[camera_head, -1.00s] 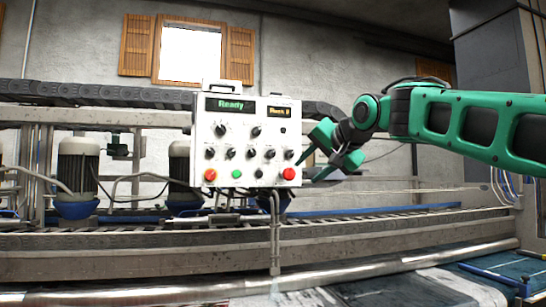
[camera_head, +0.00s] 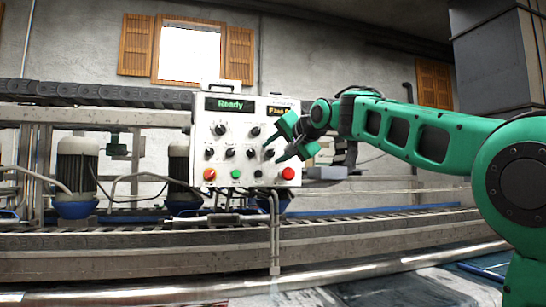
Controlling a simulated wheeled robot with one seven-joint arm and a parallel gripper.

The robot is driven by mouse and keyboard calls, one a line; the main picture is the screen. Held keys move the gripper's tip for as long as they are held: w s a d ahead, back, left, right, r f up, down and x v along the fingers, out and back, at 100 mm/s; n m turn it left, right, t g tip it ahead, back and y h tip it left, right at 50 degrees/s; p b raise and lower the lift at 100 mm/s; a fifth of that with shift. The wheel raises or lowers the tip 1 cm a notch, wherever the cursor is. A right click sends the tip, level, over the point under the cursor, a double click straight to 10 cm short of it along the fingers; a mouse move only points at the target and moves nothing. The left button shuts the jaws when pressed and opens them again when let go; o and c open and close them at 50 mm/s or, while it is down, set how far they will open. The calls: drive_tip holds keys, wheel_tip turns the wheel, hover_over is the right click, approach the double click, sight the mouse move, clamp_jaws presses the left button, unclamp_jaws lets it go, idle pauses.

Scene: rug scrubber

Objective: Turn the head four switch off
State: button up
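The white control panel (camera_head: 243,165) stands at the centre, with a green "Ready" display (camera_head: 230,105) and a smaller amber display (camera_head: 278,111) partly covered at its right end. Several black knobs sit on its face: two larger ones on top and a row of smaller ones below. The labels are too small to read, so I cannot tell which is the head four switch. The fingertips are near the right part of the knob row (camera_head: 251,153); contact is unclear.
Red buttons (camera_head: 288,173) and a green button (camera_head: 236,174) lie along the panel's bottom, below my fingers. A long conveyor frame (camera_head: 130,240) runs across below the panel. Motors (camera_head: 77,165) stand to the left. A metal cabinet (camera_head: 490,60) is at the upper right.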

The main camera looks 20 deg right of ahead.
drive_tip(key=shift+w+a, duration=0.1)
drive_tip(key=shift+w, duration=0.25)
drive_tip(key=shift+c, duration=0.6)
drive_tip(key=shift+f, duration=0.1)
clamp_jaws()
